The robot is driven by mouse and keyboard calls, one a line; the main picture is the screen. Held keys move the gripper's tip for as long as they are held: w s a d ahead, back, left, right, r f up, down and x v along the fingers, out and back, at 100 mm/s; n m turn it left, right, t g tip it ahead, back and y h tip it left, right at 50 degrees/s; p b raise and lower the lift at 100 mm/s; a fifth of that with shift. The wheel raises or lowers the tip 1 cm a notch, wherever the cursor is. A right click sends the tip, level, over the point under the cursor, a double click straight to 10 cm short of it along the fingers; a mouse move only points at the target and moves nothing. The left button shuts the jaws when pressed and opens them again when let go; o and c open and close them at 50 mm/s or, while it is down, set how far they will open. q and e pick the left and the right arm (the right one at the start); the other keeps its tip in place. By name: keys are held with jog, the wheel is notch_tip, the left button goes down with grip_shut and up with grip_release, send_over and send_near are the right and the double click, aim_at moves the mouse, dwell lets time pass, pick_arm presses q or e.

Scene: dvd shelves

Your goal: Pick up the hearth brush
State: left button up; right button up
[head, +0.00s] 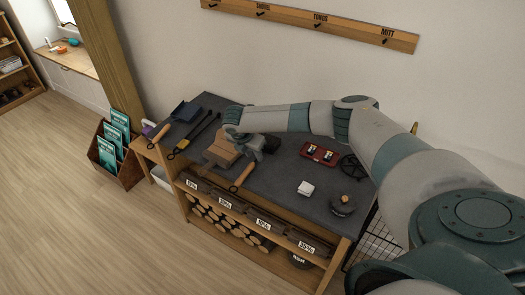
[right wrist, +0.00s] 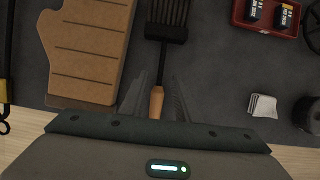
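The hearth brush (right wrist: 167,32) lies on the dark worktop, with a black bristled head, a thin dark shaft and a wooden handle (right wrist: 157,103). In the head view its wooden handle (head: 242,177) shows at the worktop's front edge, while its head is hidden by my arm and gripper. My right gripper (right wrist: 157,88) is open, with one finger on each side of the handle and shaft in the wrist view. Gaps show on both sides, so it is not closed on the brush. My right gripper (head: 259,148) is over the worktop in the head view. My left gripper is not in view.
A brown grooved mitt-shaped board (right wrist: 88,50) lies left of the brush. A dustpan (head: 185,111) and black tongs (head: 200,130) lie further left. A red tray (head: 319,153), white block (head: 306,188) and dark round pot (head: 342,206) are to the right.

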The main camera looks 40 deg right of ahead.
jog(key=shift+x, duration=1.55)
grip_shut()
